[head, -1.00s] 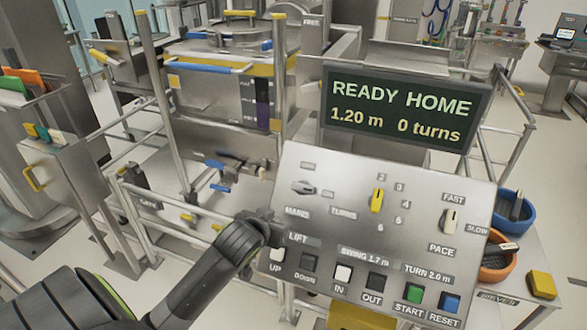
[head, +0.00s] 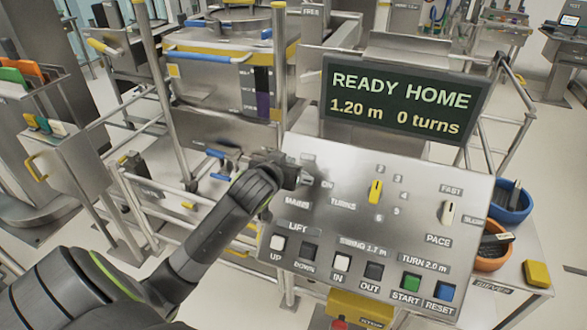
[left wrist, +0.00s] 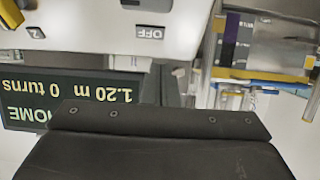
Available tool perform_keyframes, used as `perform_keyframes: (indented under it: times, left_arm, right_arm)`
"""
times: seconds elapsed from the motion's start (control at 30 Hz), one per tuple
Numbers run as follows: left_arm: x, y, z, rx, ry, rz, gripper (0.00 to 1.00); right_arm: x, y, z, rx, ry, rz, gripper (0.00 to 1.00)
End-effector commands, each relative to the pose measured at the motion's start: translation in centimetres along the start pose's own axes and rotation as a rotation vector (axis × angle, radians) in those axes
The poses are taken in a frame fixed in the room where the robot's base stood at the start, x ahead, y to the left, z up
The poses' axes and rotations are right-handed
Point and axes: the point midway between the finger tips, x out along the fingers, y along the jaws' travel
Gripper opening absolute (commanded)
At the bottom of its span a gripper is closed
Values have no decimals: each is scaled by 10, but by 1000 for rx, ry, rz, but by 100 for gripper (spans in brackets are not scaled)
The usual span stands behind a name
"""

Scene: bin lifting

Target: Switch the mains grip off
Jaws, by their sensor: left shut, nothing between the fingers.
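The sloped steel control panel (head: 330,210) fills the lower middle of the head view. My left gripper (head: 298,174) is shut and empty, over the panel's upper left corner. It covers the mains grip, so I cannot see how the grip is turned or whether they touch. The MAINS label (head: 298,202) shows below the gripper and the ON label (head: 327,184) to its right. In the left wrist view, the OFF label (left wrist: 150,33) shows upside down on the panel, beyond my dark gripper body. My right gripper is not in view.
The display (head: 398,103) reads READY HOME, 1.20 m, 0 turns. The yellow turns knob (head: 375,191) and white pace knob (head: 448,212) stand to the right on the panel. Push buttons line its lower edge. Blue (head: 514,204) and orange (head: 492,255) bowls stand right of it.

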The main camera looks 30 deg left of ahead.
Motion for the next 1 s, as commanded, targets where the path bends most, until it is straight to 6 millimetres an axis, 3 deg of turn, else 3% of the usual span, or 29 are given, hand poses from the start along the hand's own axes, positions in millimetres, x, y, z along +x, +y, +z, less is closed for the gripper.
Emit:
perform_keyframes:
  times: [0.5, 0.8, 1.0]
  left_arm:
    - [71, 0, -2, 0, -2, -1, 0]
    - [59, 0, 32, 0, -2, 0, 0]
    - [58, 0, 38, 1, 0, 0, 0]
  right_arm:
    - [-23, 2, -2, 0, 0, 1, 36]
    - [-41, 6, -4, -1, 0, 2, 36]
    - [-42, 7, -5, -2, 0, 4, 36]
